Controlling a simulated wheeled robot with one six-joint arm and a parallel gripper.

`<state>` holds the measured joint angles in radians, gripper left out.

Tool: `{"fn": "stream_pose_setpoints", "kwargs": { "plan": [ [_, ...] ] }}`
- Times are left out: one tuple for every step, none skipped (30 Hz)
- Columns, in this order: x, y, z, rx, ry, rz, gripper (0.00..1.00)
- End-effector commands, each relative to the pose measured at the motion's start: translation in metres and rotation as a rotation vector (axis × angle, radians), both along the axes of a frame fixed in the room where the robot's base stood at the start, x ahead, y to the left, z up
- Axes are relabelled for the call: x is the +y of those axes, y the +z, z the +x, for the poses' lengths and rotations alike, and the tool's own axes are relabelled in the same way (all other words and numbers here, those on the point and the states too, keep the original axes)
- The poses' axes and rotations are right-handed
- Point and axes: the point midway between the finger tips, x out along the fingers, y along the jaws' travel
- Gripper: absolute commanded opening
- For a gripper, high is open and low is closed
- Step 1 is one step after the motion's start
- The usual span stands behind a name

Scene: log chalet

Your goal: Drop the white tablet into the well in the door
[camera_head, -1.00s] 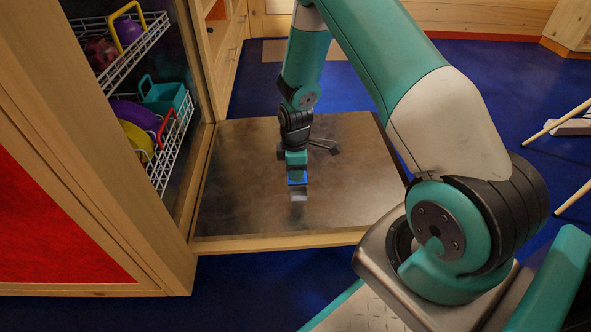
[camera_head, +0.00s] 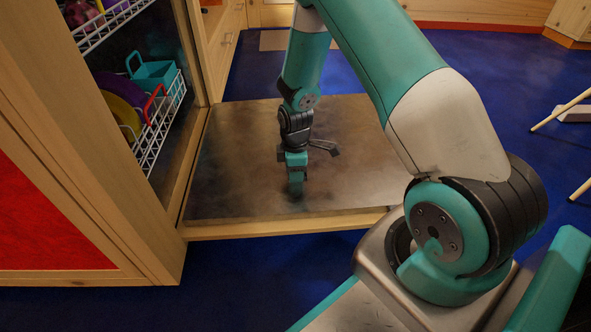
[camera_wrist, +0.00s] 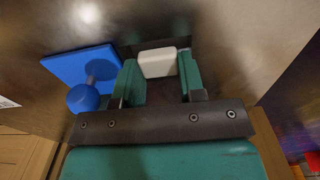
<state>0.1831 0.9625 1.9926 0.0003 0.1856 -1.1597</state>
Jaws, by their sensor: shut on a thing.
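The white tablet (camera_wrist: 157,62) is between my gripper's two teal fingers in the wrist view. My gripper (camera_wrist: 160,72) is shut on it, low over the open door. The lowered door (camera_head: 235,190) is a flat, dark metal panel with a wooden edge. A blue lid with a round knob (camera_wrist: 85,70) is on the door, to the left of my fingers in the wrist view. A dark edge shows beside the tablet, but the well itself is mostly hidden by my gripper. In the head view my gripper (camera_head: 296,190) points down at the door, and the tablet cannot be made out.
The open cabinet on the left holds wire racks (camera_head: 165,125) with a teal basket (camera_head: 154,74) and coloured dishes. A wooden frame and red panel (camera_head: 45,215) stand at the left. Blue floor (camera_head: 270,280) lies in front of the door.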

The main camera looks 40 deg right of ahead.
Motion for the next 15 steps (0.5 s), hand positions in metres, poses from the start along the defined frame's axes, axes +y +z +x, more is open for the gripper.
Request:
{"fn": "stream_pose_setpoints", "kwargs": {
  "plan": [
    [0.0000, -0.0006, 0.0001, 0.000, 0.000, 0.000, 0.15],
    [0.0000, -0.0004, 0.0001, 0.000, 0.000, 0.000, 0.15],
    [0.0000, 0.0000, 0.0001, 0.000, 0.000, 0.000, 0.15],
    [0.0000, 0.0001, 0.0001, 0.000, 0.000, 0.000, 0.15],
    [0.0001, 0.0002, 0.0002, 0.000, 0.000, 0.000, 0.15],
    [0.0002, 0.0002, 0.0001, 0.000, 0.000, 0.000, 0.15],
    [0.0001, 0.0002, 0.0002, 0.000, 0.000, 0.000, 0.39],
    [0.0001, 0.0002, 0.0002, 0.000, 0.000, 0.000, 0.46],
    [0.0001, 0.0002, 0.0002, 0.000, 0.000, 0.000, 0.55],
    [0.0001, 0.0002, 0.0002, -0.001, 0.000, 0.001, 0.61],
    [0.0001, 0.0002, 0.0002, -0.001, 0.000, 0.001, 0.61],
    [0.0002, 0.0002, 0.0003, -0.001, 0.000, 0.001, 0.61],
    [0.0002, 0.0002, 0.0003, -0.001, 0.000, 0.001, 0.61],
    [0.0002, 0.0003, 0.0003, -0.001, 0.000, 0.001, 0.61],
    [0.0002, 0.0011, 0.0003, -0.001, 0.000, 0.001, 0.61]
  ]
}}
